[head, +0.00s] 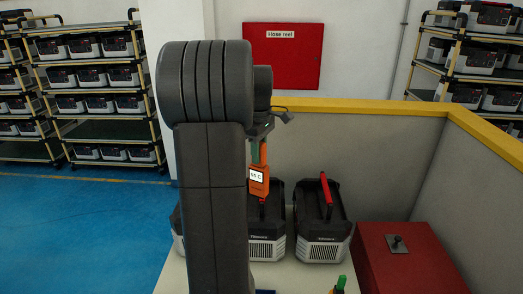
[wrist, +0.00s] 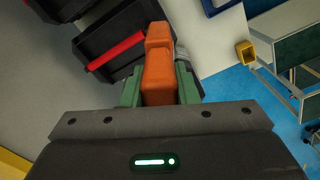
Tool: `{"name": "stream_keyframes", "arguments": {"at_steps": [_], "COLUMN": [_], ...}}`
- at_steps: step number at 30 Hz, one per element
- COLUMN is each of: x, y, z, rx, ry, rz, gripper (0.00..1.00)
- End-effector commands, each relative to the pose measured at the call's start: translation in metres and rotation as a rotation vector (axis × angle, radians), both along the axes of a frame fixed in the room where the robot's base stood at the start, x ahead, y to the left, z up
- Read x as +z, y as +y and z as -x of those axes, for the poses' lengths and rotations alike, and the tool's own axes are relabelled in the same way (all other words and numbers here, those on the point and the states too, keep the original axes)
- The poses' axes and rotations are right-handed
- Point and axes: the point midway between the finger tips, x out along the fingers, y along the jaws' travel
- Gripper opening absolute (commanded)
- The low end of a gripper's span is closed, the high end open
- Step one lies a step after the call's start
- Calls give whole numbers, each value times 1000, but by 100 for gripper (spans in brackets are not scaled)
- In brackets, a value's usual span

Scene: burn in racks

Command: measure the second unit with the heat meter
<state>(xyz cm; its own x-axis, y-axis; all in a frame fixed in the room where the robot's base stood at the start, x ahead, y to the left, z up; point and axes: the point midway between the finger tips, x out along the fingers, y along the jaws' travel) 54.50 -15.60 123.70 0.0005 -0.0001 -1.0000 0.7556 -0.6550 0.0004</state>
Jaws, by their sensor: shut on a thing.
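My gripper (wrist: 159,88) is shut on the orange heat meter (wrist: 158,62), with a green finger on each side. In the head view the heat meter (head: 259,182) hangs upright, its small lit display reading about 55 C, though the digits are small. It is in front of or just over the middle black and grey unit (head: 266,245); I cannot tell if it touches. A right unit (head: 322,235) with a red handle stands clear beside it. A left unit (head: 177,240) is mostly hidden behind my arm. The wrist view shows a black unit with a red handle (wrist: 116,50).
A red box (head: 410,265) with a knob stands right of the units. A grey partition with a yellow top (head: 370,107) encloses the bench behind and right. A green and yellow item (head: 340,284) is at the front edge. Racks of units (head: 95,75) stand beyond.

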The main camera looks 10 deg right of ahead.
Motion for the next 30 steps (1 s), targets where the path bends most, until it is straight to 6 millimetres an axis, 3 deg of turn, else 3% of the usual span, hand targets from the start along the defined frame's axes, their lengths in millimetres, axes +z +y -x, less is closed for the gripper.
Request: {"name": "stream_keyframes", "arguments": {"at_steps": [15,30], "x": [-55,-59], "y": [0,0], "z": [1,1], "rx": [-2,-2], "ry": [0,0], "rz": [0,0], "gripper": [0,0]}}
